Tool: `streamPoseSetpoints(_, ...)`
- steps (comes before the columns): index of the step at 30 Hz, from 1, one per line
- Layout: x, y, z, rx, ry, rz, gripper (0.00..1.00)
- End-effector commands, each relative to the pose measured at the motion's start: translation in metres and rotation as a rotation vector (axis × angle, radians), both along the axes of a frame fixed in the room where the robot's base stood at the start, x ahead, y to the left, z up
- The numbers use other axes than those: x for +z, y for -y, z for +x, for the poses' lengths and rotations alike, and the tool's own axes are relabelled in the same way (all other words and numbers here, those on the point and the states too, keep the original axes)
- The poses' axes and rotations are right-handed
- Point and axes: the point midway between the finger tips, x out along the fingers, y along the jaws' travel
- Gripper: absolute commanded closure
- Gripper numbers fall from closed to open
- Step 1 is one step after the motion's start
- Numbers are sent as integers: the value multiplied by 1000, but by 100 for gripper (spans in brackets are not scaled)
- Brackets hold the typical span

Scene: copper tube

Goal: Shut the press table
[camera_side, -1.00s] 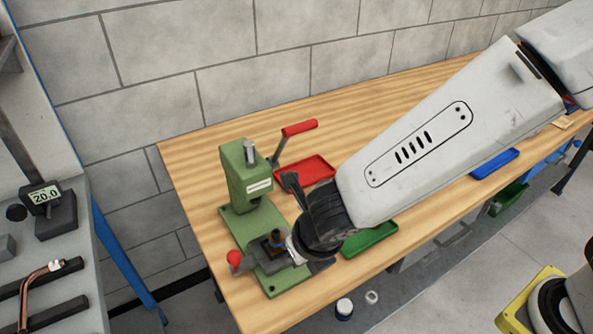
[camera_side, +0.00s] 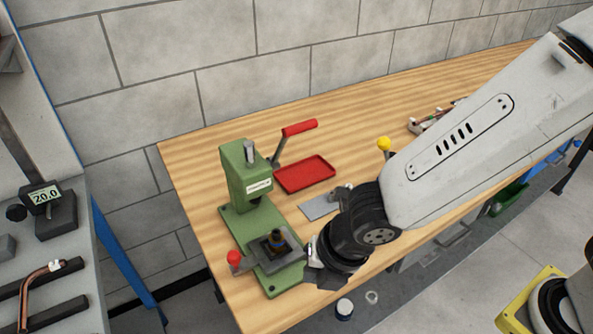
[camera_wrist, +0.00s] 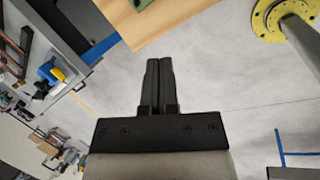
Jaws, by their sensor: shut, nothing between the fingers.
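The green press (camera_side: 246,185) stands upright at the left end of the wooden bench, its red-handled lever (camera_side: 299,128) raised to the right. The press table (camera_side: 272,258) is a grey plate low at the front of the press, with a dark round-topped part on it and a red knob (camera_side: 234,258) at its left. It appears to sit forward of the press column. My gripper (camera_side: 325,275) is just right of the press base, partly hidden by my wrist; contact cannot be told. In the wrist view my gripper (camera_wrist: 158,65) has its fingers together, empty, over the floor beyond the bench edge.
A red tray (camera_side: 305,174) and a flat grey plate (camera_side: 322,204) lie right of the press. A yellow knob (camera_side: 384,144) stands behind my arm. Floor is open in front.

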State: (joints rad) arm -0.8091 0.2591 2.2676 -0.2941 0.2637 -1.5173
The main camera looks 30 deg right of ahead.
Motion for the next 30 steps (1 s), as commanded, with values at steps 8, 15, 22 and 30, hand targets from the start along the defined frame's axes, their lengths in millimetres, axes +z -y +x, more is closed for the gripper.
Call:
streamPoseSetpoints(8, -6, 14, -14, -603, -118, 385, 100)
streamPoseSetpoints(15, -5, 30, -14, -934, -154, 582, 100)
streamPoseSetpoints(22, -4, 34, -13, -996, -157, 619, 100)
streamPoseSetpoints(30, -8, 32, -11, -993, -157, 616, 100)
